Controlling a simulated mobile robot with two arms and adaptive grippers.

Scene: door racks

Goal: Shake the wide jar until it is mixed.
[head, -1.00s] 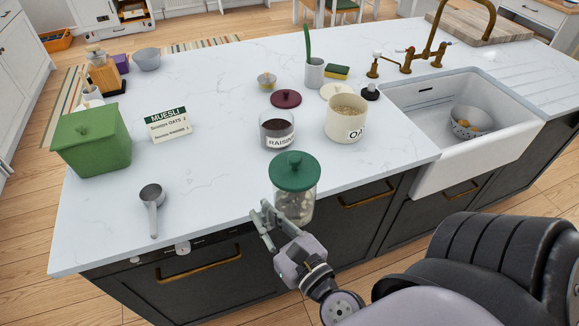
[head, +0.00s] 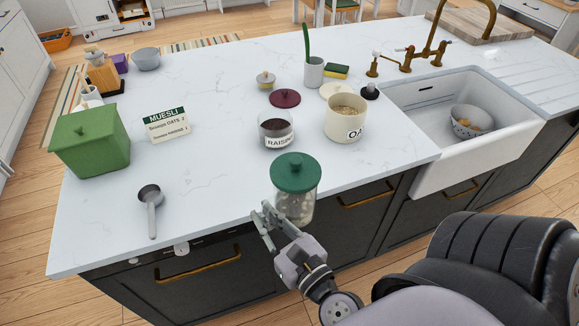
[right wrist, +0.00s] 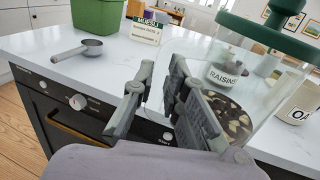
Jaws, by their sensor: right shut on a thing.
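The wide jar (head: 298,202) is clear glass with a green knobbed lid (head: 295,172). It is upright, at the counter's front edge in the head view. My right gripper (head: 268,217) is shut on the jar from its lower left side. In the right wrist view the jar (right wrist: 262,75) fills the right side, with dark and pale pieces (right wrist: 232,118) low inside it. How evenly they are mixed is hard to tell. The right gripper's fingers (right wrist: 165,105) show beside the jar. My left gripper is not in view.
On the white counter (head: 225,180) are a raisin jar (head: 277,133), an oats canister (head: 345,118), a muesli card (head: 168,124), a green bin (head: 90,142) and a scoop (head: 151,205). A sink (head: 440,165) is at right.

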